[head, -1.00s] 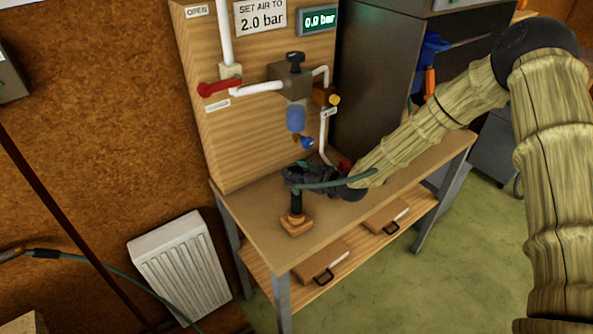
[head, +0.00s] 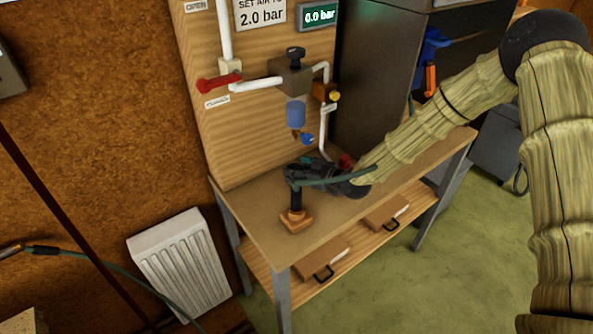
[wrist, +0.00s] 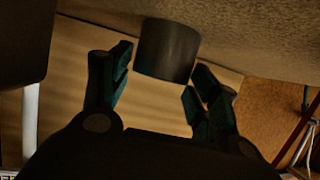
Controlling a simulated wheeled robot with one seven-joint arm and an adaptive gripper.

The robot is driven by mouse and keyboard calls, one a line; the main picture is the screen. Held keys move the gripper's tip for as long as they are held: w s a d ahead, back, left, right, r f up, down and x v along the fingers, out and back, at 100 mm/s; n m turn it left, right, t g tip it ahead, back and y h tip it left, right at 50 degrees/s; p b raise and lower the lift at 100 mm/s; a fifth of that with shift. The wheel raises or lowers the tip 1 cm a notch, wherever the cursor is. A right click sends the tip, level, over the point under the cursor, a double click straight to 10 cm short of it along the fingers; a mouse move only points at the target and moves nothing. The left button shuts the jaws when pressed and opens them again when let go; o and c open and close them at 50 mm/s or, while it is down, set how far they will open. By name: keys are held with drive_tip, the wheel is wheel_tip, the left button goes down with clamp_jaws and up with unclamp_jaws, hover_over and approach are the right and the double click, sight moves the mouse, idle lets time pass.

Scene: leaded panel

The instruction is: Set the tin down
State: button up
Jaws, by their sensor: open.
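The tin looks like a dark cylinder (head: 296,201), upright on a small square wooden block (head: 296,222) at the near left part of the workbench in the head view. My gripper (head: 296,178) is at the tin's upper part, with my arm reaching in from the right. In the wrist view, the dark tin (wrist: 167,50) lies between the tips of my open gripper (wrist: 160,72). A narrow gap shows at the left finger; the right fingertip is very close to the tin, and I cannot tell whether it touches.
The workbench (head: 265,222) has free room around the block. Behind it stands a wooden panel with white pipes, a red lever (head: 219,82), a blue bowl (head: 296,114) and a display (head: 319,15) reading 0.0 bar. A white radiator (head: 181,262) stands at the left.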

drive_tip(key=b+v, duration=0.3)
drive_tip(key=v, duration=0.8)
drive_tip(key=shift+f, duration=0.1)
